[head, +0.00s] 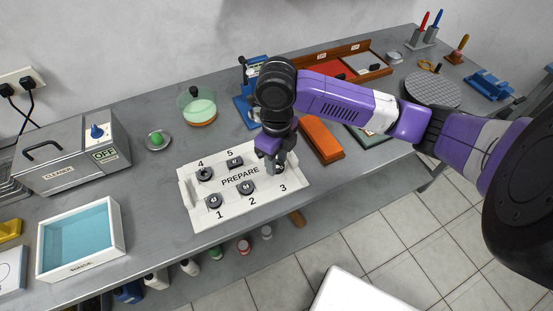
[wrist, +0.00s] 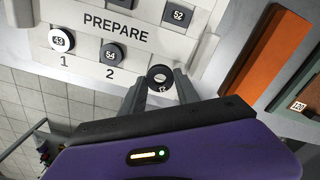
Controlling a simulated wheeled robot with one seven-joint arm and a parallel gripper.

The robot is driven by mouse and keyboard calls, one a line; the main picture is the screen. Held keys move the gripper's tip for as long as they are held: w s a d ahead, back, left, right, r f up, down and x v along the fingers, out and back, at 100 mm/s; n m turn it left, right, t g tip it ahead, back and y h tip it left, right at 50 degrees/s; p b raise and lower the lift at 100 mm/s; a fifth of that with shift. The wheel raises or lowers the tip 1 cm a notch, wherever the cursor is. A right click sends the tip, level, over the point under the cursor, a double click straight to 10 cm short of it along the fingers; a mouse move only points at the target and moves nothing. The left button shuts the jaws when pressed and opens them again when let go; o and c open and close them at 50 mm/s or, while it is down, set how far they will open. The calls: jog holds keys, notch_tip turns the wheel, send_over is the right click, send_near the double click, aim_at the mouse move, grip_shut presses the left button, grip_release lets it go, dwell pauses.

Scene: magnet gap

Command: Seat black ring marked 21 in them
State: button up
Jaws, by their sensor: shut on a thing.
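My gripper (wrist: 155,92) is shut on a black ring (wrist: 160,77) with a pale centre; its marking is too small and turned to read surely. In the head view my gripper (head: 276,166) is over the right part of the white PREPARE board (head: 212,222), just behind the number 3. Whether the ring touches the board I cannot tell. On the board, black pieces stand at place 1 (head: 214,201), place 2 (head: 246,187), place 4 (head: 205,174) and place 5 (head: 235,162). The wrist view shows labels 43 (wrist: 61,40), 54 (wrist: 111,54) and 52 (wrist: 178,14).
An orange block (head: 321,140) lies right of the board. A glass dish (head: 199,108), a blue stand (head: 246,105) and a wooden tray (head: 345,62) are behind. A blue-filled white bin (head: 118,232) and a cleaner box (head: 75,160) are left. The bench's front edge is close to the board.

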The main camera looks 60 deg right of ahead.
aim_at(277, 177)
jog(key=shift+f+b, duration=1.8)
jog(key=shift+f, duration=0.35)
jog(key=shift+f, duration=0.15)
jog(key=o, duration=1.3)
jog(key=c, duration=0.5)
jog(key=shift+r+p, duration=1.15)
jog(key=shift+r, duration=1.1)
